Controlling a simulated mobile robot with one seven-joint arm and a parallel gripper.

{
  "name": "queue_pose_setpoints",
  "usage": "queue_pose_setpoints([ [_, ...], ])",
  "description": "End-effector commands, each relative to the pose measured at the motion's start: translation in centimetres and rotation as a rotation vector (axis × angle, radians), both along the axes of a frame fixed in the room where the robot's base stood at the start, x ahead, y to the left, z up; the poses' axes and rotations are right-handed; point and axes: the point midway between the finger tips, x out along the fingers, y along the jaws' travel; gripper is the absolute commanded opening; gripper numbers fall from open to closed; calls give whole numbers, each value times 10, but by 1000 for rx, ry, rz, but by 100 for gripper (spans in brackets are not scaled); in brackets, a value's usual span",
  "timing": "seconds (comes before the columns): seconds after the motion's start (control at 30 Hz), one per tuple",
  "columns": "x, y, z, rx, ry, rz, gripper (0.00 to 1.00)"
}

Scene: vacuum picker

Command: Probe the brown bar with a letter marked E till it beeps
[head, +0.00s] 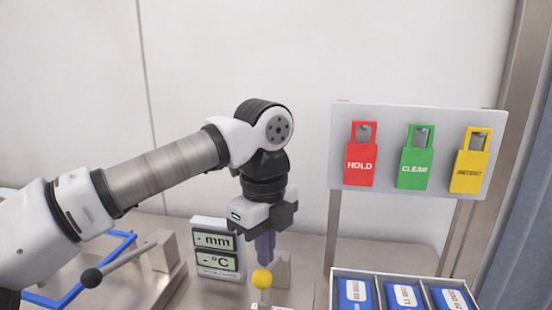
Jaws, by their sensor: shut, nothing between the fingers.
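My gripper (265,258) points straight down in the middle of the head view, with purple fingers shut and empty. Its tips are just above and behind a yellow ball (262,279) on a small pale mount; I cannot tell whether they touch. A white display unit (215,248) stands left of the gripper, with an "mm" line and a "°C" line, each showing only a dash. No brown bar and no letter E can be seen in this view. No separate probe can be made out.
A grey board (418,108) at the right carries red HOLD (360,165), green CLEAR (415,168) and yellow (470,171) tags. Below it, a tray (400,275) holds several blue packets. At the left are a black-knobbed lever (91,278) and a blue frame (45,301).

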Motion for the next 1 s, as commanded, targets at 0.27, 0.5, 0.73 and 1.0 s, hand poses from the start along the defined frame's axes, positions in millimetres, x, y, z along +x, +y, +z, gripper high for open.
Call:
queue_pose_setpoints([
  [0.27, -3, 1, -3, 0, 0, 0, 0],
  [0.5, -6, 1, -8, 1, -1, 0, 0],
  [0.73, -14, 3, -20, 1, 0, 1, 0],
  [1.0, -16, 3, -19, 1, 1, 0, 0],
])
